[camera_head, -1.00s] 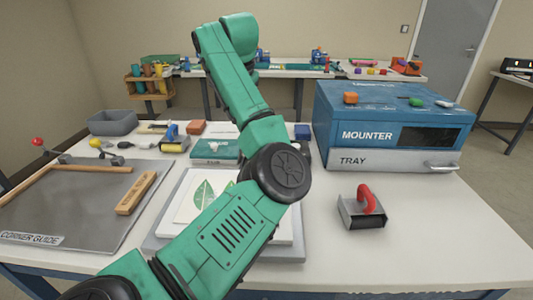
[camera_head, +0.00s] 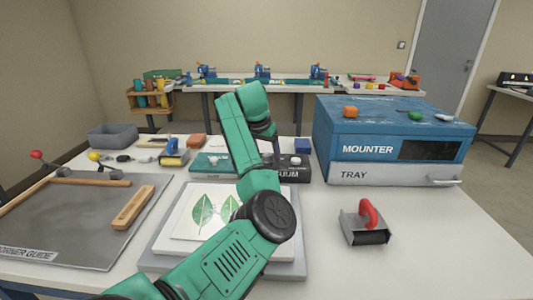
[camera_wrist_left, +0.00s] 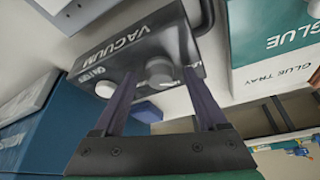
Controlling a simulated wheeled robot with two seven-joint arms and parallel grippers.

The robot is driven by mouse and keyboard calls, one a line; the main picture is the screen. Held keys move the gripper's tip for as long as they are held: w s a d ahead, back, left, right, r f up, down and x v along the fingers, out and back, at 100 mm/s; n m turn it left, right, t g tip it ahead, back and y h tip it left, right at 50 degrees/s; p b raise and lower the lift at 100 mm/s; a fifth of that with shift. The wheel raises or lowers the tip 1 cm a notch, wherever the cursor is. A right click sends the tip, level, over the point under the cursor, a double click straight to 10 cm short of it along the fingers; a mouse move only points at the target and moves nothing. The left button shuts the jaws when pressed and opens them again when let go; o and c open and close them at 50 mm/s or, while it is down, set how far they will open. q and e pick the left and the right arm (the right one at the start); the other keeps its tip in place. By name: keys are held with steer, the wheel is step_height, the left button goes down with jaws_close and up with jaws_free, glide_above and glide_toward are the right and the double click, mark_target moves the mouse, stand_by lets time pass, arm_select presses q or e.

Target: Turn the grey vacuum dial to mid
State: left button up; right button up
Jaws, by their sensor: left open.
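The dark vacuum box (camera_head: 292,173) stands on the table left of the mounter, partly hidden behind my left arm. In the left wrist view the box (camera_wrist_left: 108,55) shows its VACUUM label. The round grey dial (camera_wrist_left: 159,71) is on its face, with a second round knob (camera_wrist_left: 105,89) to the left. My left gripper (camera_wrist_left: 160,76) is open, its two dark fingers apart on either side of the grey dial. I cannot tell whether they touch it. In the head view the left gripper (camera_head: 275,155) is at the box, its tips hard to see. My right gripper is not in view.
The blue mounter (camera_head: 375,125) stands close on the right and the green glue box (camera_head: 214,165) on the left. A small blue block (camera_head: 303,146) sits just behind. A leaf print (camera_head: 200,217) on a board lies in front. The front right table is mostly clear, except a red-handled roller (camera_head: 366,224).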

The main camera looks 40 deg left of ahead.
arm_select(q)
steer(key=c, duration=0.3)
jaws_close()
